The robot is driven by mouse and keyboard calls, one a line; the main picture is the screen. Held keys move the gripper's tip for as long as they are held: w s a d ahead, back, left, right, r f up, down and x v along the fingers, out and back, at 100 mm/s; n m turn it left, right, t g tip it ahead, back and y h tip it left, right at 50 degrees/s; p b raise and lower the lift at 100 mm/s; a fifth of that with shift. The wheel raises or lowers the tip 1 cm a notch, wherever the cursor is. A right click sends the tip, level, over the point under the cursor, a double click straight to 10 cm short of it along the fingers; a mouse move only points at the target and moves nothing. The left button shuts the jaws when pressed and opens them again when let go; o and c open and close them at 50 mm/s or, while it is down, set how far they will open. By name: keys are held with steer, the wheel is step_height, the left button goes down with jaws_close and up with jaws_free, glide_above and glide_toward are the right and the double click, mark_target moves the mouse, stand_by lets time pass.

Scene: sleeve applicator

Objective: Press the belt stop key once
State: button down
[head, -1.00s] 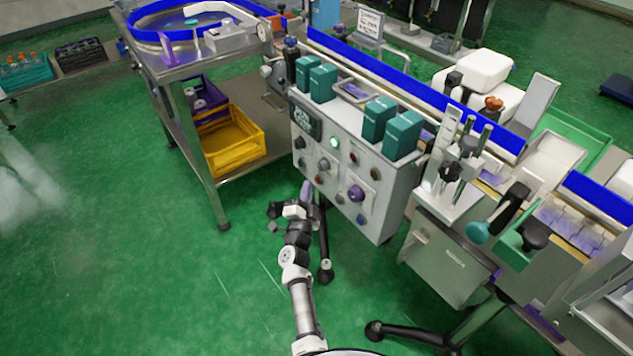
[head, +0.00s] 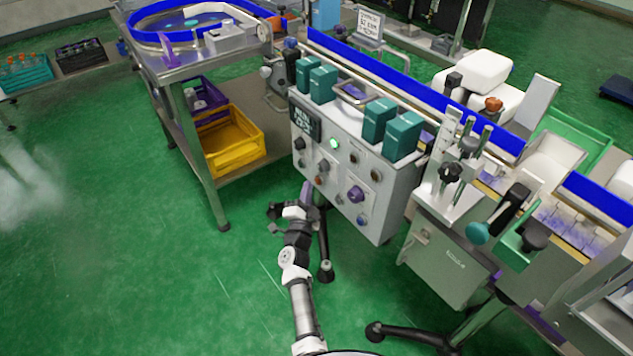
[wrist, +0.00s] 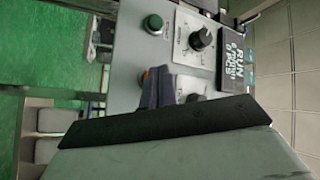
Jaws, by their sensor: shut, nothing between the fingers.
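A grey control panel (head: 340,182) stands on the line's front side. A red-brown round key (head: 320,179) sits low on its left part; I take it as the belt stop key, but no label is legible. In the wrist view, this orange-red key (wrist: 146,74) is partly hidden behind my fingers. My gripper (head: 308,189) is shut and empty, just in front of the panel's lower left. Its fingertips (wrist: 158,84) overlap the key's edge in the wrist view; I cannot tell whether they touch it.
A green key (wrist: 152,23), a black knob (wrist: 202,38) and a display reading RUN (wrist: 236,40) are close by. A purple knob (head: 356,194) and blue key (head: 362,219) are to the right. A yellow crate (head: 228,143) is on the left table's lower shelf.

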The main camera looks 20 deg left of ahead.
stand_by(0.8)
steer(key=shift+w+d, duration=0.3)
steer(key=shift+w, duration=0.05)
steer(key=shift+w+d+b, duration=0.25)
steer(key=shift+w+b, duration=0.1)
stand_by(0.7)
steer(key=shift+s+a+p, duration=0.5)
steer(key=shift+s, duration=0.2)
steer(key=shift+s+a+p, duration=0.65)
steer(key=shift+s+a, duration=0.15)
steer(key=shift+s, duration=0.2)
steer(key=shift+s+a+p, duration=0.65)
steer(key=shift+s+a, duration=0.1)
steer(key=shift+s, duration=0.25)
